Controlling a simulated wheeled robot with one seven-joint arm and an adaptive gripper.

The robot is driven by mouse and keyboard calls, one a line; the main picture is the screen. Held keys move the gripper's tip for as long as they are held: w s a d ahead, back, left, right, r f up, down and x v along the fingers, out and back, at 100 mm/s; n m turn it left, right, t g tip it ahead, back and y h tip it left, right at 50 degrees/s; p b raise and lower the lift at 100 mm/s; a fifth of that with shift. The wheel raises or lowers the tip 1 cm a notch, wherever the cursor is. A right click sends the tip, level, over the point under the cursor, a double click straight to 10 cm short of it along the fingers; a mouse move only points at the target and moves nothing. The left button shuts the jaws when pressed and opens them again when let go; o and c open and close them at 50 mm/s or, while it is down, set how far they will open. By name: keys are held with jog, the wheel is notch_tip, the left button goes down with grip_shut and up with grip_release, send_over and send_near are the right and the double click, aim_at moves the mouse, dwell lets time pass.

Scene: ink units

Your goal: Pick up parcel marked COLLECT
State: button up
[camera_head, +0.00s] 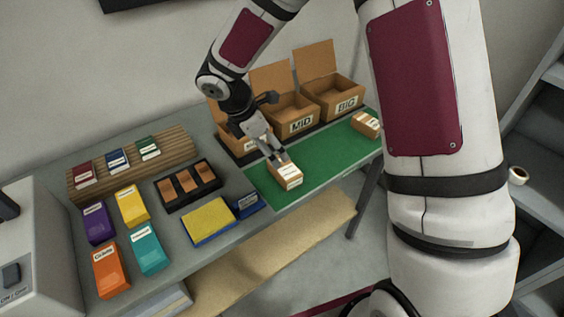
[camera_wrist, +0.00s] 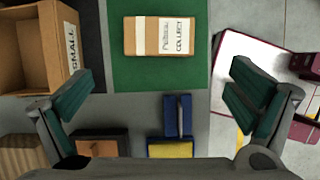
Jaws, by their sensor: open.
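The parcel marked COLLECT (camera_wrist: 150,36) is a small brown box with white labels, lying on the green mat (camera_wrist: 120,72). The wrist view shows it at the top middle, its label reading sideways. In the head view the same parcel (camera_head: 288,179) is near the mat's front edge, its lettering too small to read. My gripper (camera_wrist: 160,92) is open and empty, fingers spread wider than the parcel. The parcel appears ahead of the fingertips, not between them. In the head view my gripper (camera_head: 277,159) overlaps the parcel's far edge; the height gap is unclear.
Open cardboard boxes marked MID (camera_head: 298,120) and BIG (camera_head: 340,100) stand behind the mat, beside the SMALL box (camera_wrist: 38,45). Another parcel (camera_head: 366,124) lies at the mat's right end. A yellow pad (camera_head: 208,222), blue item (camera_head: 247,204) and black tray (camera_head: 164,198) lie left.

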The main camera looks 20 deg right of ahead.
aim_at(284, 167)
jog(key=x, duration=0.7)
jog(key=shift+d+f, duration=0.25)
jog(key=shift+f, duration=0.05)
jog(key=shift+d+p+x, duration=0.1)
jog(key=shift+p+x, duration=0.25)
jog(key=shift+x, duration=1)
jog(key=shift+d+p+x, duration=0.15)
jog(key=shift+p+x, duration=0.2)
jog(key=shift+x, duration=1)
jog(key=shift+w+r, duration=0.1)
jog(key=shift+w, duration=0.05)
jog(key=c, duration=1.1)
